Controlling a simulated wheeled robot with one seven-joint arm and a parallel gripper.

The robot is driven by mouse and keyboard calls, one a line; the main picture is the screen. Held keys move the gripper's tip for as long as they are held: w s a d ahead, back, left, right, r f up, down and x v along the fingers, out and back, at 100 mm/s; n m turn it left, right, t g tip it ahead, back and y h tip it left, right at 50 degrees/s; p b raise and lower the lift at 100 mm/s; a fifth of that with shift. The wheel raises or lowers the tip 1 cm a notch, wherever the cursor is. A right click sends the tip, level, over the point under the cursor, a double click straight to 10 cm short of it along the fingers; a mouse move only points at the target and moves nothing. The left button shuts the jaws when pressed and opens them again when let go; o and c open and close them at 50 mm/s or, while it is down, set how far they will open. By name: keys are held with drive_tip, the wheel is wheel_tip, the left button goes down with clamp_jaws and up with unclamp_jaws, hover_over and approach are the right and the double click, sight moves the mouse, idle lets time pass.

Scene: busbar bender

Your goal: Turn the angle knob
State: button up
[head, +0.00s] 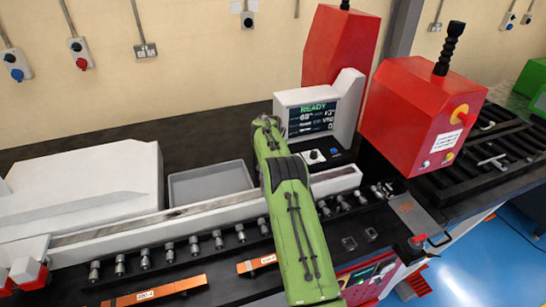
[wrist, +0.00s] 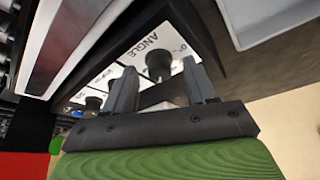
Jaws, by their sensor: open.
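The angle knob (wrist: 158,63) is a black knob on a white plate marked ANGLE in the wrist view. My gripper (wrist: 159,71) is open, with its two grey fingers apart on either side of the knob in this view. I cannot tell whether either finger touches it. A second black knob (wrist: 93,103) is on another white plate to the left. In the head view my green arm covers part of the control panel, and my fingers are hidden. A display (head: 313,118) reading READY stands above the panel.
A white rail (head: 335,178) and a row of metal rollers (head: 218,240) run below the panel. A grey tray (head: 210,182) lies left of my arm. Red machine housings (head: 418,110) stand to the right. Copper-coloured bars (head: 160,291) lie in front.

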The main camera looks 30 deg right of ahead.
drive_tip(key=b+v, duration=0.1)
drive_tip(key=v, duration=1.4)
drive_tip(key=shift+r+b, duration=0.25)
drive_tip(key=shift+b, duration=0.05)
drive_tip(key=s+a+r+n+t+y+b, duration=0.1)
drive_tip(key=s+a+r+n, duration=0.1)
drive_tip(key=s+a+r, duration=0.35)
drive_tip(key=s+a+r+n+b, duration=0.2)
drive_tip(key=s+a+r, duration=0.1)
drive_tip(key=s+a, duration=0.5)
drive_tip(key=s+a+f+n+b, duration=0.1)
drive_tip(key=s+a+f, duration=0.2)
drive_tip(key=s, duration=0.4)
drive_tip(key=s+a+f+n+t+y, duration=0.1)
drive_tip(key=s+a+f+n, duration=0.1)
drive_tip(key=s, duration=0.6)
drive_tip(key=s+a+f+n+y+b, duration=0.1)
drive_tip(key=s+a+f, duration=0.4)
drive_tip(key=s, duration=0.3)
drive_tip(key=shift+a+n+b, duration=0.3)
drive_tip(key=shift+a+n, duration=0.05)
drive_tip(key=shift+n, duration=0.05)
